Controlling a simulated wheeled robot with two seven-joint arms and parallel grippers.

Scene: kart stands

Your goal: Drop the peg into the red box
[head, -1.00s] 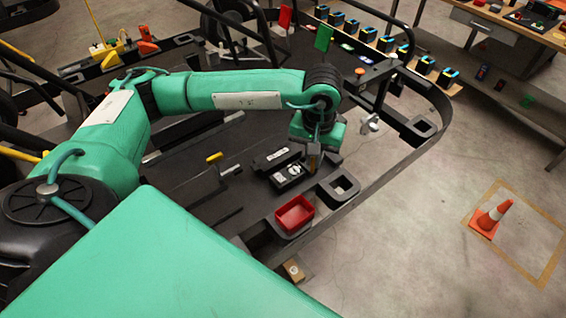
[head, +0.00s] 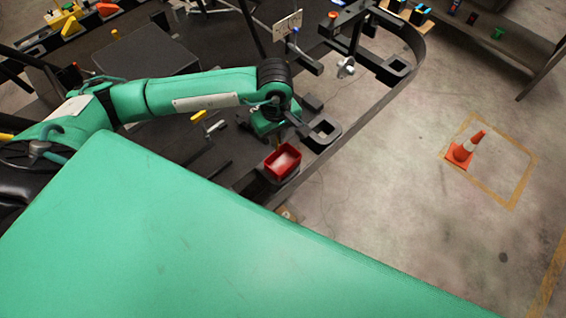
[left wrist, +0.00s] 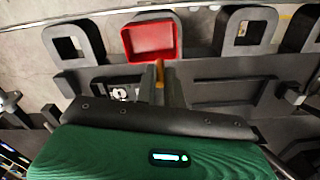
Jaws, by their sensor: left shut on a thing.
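The red box (head: 283,161) is an open tray on the black kart stand's near right edge. It also shows in the left wrist view (left wrist: 150,41), at the top just left of centre. My left gripper (head: 292,122) is above the stand, just beyond the box in the head view. In the left wrist view it (left wrist: 163,84) is shut on the slim orange-tan peg (left wrist: 159,72). The peg's tip shows just below the box's near rim there; I cannot tell its height above the stand. My right gripper is not in view.
A black square-holed holder (head: 322,132) stands right of the box, with a silver knob part (head: 346,68) farther back. A yellow-handled tool (head: 199,116) lies left of my gripper.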

